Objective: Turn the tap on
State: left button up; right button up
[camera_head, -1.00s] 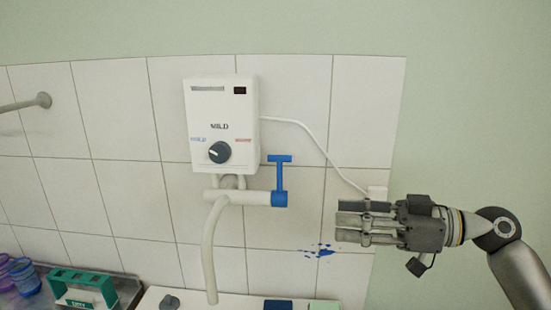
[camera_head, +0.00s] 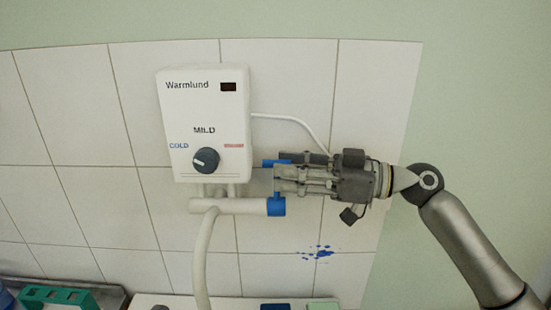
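The tap is a white horizontal pipe (camera_head: 235,206) under a white water heater (camera_head: 203,124). A blue collar (camera_head: 276,206) sits at its right end. The blue T-shaped handle's top bar (camera_head: 276,162) shows just beyond my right gripper's fingertips. The handle's stem is hidden by the fingers. My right gripper (camera_head: 278,178) comes in from the right, level with the handle, and overlaps it in the picture. I cannot tell whether it touches the handle or how far its fingers are apart. A curved white spout (camera_head: 201,262) hangs down; no water shows. My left gripper is not in view.
The heater's dark knob (camera_head: 206,160) sits between a blue COLD label and a red one. A white cable (camera_head: 300,122) runs behind my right gripper. Blue splashes (camera_head: 318,252) mark the tiles. A green holder (camera_head: 60,295) stands at the lower left.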

jog(key=shift+w+a+p, duration=0.15)
jog(key=shift+a+p, duration=0.05)
jog(key=shift+a, duration=0.45)
jog(key=shift+w+a+p, duration=0.15)
jog(key=shift+a, duration=0.45)
jog(key=shift+c, duration=0.5)
grip_shut()
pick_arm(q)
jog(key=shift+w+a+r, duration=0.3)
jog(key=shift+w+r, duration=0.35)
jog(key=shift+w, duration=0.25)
pick_arm(e)
jog(key=shift+a, duration=0.1)
